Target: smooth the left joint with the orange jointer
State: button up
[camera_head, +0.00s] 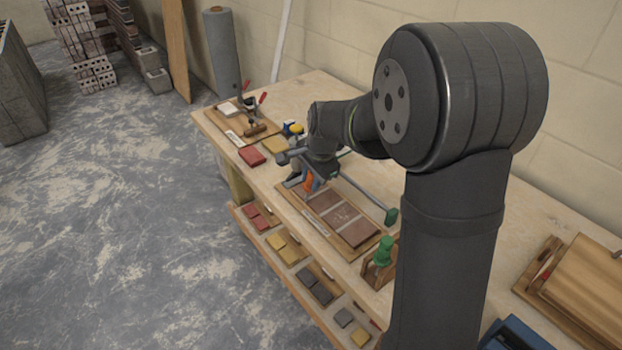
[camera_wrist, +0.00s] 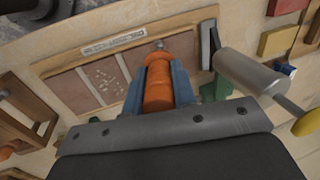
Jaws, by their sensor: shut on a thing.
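The orange jointer (camera_wrist: 158,88) is upright between the two blue fingers of my gripper (camera_wrist: 160,90), which is shut on its handle. Its metal end (camera_wrist: 159,46) shows beyond the handle, over or near the board; contact cannot be told. In the head view, my gripper (camera_head: 312,183) and the orange handle (camera_head: 308,182) are at the far-left end of the wooden board (camera_head: 352,254). Brown-red tiles (camera_head: 325,201) lie on this board with pale joints between them. In the wrist view, one pale joint (camera_wrist: 122,68) runs left of the jointer. My arm hides part of the board's far end.
A green-handled tool (camera_head: 384,252) stands in a wooden holder near the board's right end. A grey bar with a green end (camera_head: 391,216) lies along the board's back side. A red block (camera_head: 251,156) and a tool board (camera_head: 238,120) are further left. A metal cylinder (camera_wrist: 248,72) is close right.

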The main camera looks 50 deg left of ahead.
jog(key=shift+w, duration=0.55)
jog(key=shift+w, duration=0.1)
jog(key=shift+w+r, duration=0.1)
jog(key=shift+w, duration=0.5)
jog(key=shift+w, duration=0.2)
jog(key=shift+w, duration=0.5)
jog(key=shift+w, duration=0.1)
jog(key=shift+w, duration=0.65)
